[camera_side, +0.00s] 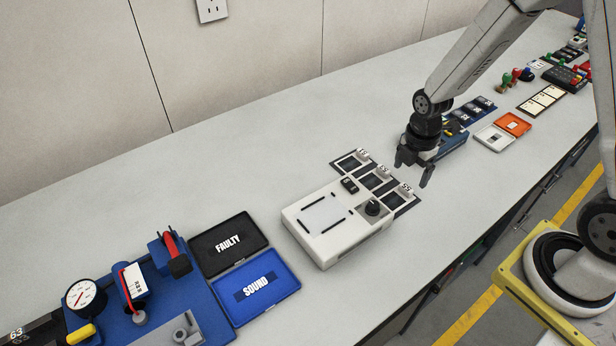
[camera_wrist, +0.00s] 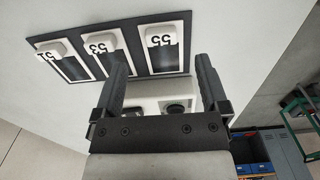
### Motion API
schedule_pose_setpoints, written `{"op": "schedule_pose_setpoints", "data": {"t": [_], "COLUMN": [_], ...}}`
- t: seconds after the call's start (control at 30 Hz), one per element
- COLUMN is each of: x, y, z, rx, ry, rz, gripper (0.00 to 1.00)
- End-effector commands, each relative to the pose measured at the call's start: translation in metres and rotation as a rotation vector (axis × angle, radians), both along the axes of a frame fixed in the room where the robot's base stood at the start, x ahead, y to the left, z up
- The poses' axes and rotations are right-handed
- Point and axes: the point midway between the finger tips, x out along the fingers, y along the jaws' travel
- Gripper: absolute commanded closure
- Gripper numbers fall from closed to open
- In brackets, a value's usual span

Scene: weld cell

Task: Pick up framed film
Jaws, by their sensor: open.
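Several views show three framed films on a dark board (camera_wrist: 140,30), each with a white border, a dark centre and a white numbered tag. In the wrist view they are film 51 (camera_wrist: 73,68), film 53 (camera_wrist: 115,60) and film 55 (camera_wrist: 166,57). In the side view the row (camera_side: 374,179) lies beside the white light box (camera_side: 324,222). My gripper (camera_side: 413,174) is open and empty, above the bench to the right of the row. In the wrist view its fingers (camera_wrist: 160,72) stand apart, with film 55 showing beyond the gap between them.
The light box has a bright panel and a dark knob (camera_side: 373,207). Black FAULTY (camera_side: 228,242) and blue SOUND (camera_side: 256,288) trays lie left of it, beside a blue gauge fixture (camera_side: 150,310). An orange-and-white case (camera_side: 513,124) lies at right.

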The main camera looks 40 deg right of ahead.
Motion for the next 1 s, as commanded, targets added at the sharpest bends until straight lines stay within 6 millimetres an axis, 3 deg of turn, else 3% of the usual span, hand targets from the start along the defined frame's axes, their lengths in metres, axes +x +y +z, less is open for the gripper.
{"op": "schedule_pose_setpoints", "data": {"t": [0.23, 0.7, 1.0], "x": [-0.001, -0.001, -0.001], "y": [0.000, -0.001, -0.001], "z": [-0.009, -0.048, -0.052], "rx": [0.000, 0.000, 0.000], "ry": [0.002, 0.002, 0.000], "rz": [0.000, 0.000, 0.000], "gripper": [0.06, 0.06, 0.06]}}
